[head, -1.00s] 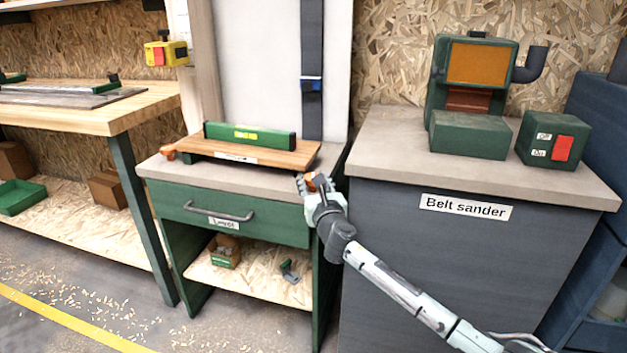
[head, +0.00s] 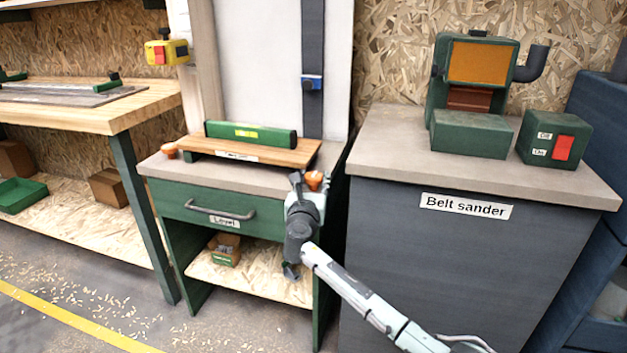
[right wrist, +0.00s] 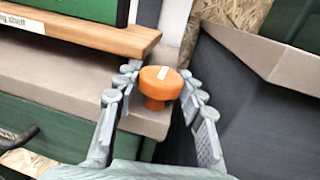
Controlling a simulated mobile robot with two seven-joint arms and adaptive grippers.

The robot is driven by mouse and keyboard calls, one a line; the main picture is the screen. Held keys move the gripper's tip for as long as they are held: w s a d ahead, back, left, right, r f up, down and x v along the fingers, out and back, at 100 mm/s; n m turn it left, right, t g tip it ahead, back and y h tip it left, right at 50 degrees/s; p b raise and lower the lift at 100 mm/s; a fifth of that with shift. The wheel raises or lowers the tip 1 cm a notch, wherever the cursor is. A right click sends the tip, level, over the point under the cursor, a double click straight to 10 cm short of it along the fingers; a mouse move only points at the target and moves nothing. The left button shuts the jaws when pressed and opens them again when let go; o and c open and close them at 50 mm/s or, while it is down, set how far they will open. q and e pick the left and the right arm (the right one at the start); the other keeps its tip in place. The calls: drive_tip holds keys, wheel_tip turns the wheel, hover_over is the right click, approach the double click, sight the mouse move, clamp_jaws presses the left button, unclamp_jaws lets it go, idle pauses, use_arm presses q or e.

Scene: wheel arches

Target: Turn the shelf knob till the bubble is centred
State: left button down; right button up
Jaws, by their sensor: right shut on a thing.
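A wooden levelling shelf (head: 285,155) lies on the grey top of the green cabinet. A green spirit level (head: 275,137) stands on it. Its yellow vial (head: 245,132) faces me, but the bubble is too small to place. An orange knob (head: 315,180) is at the shelf's right front corner; it also shows in the right wrist view (right wrist: 158,85), with a white mark on top. My right gripper (right wrist: 157,90) is shut on this knob, a finger on each side. Another orange knob (head: 170,150) is at the left end. My left gripper is out of view.
The belt sander's cabinet (head: 470,250) stands close on the right, with a narrow gap. A drawer handle (head: 218,210) sticks out of the green cabinet (head: 262,227). A wooden workbench (head: 90,118) is on the left. The floor in front is open.

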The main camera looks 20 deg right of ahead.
drive_tip(key=o, duration=1.2)
drive_tip(key=shift+s, duration=0.1)
drive_tip(key=v, duration=1.2)
